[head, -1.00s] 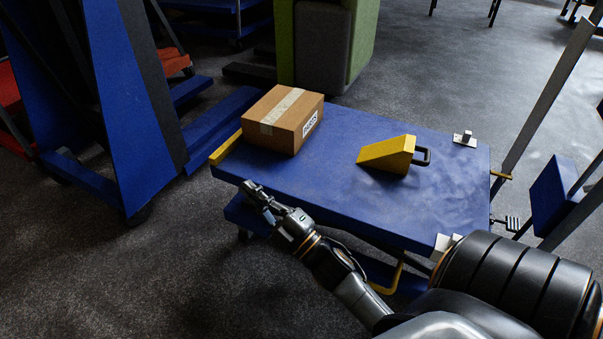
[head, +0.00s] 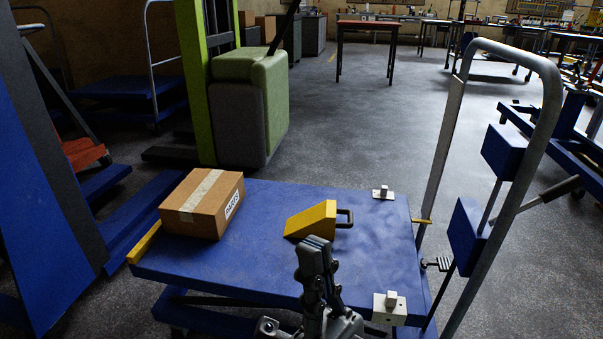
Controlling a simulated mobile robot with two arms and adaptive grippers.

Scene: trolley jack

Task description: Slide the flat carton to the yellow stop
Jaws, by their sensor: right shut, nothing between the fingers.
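The flat carton (head: 203,204) is brown, with pale tape on top and a white label. It lies flat at the far left of the blue platform (head: 240,270). The yellow stop (head: 144,243) is a bar along the platform's left edge. The carton's left side is at or very close to the stop's far end; I cannot tell if they touch. My right gripper (head: 318,250) is shut and empty. It points up at the platform's front edge, to the right of the carton and apart from it. My left gripper is not in view.
A yellow wedge (head: 312,220) with a dark handle sits mid-platform, just beyond my right gripper. Metal blocks (head: 389,308) stand at the right corners. A grey tube handle (head: 548,110) rises at the right. A green-and-grey cabinet (head: 250,105) stands behind. Open floor lies back right.

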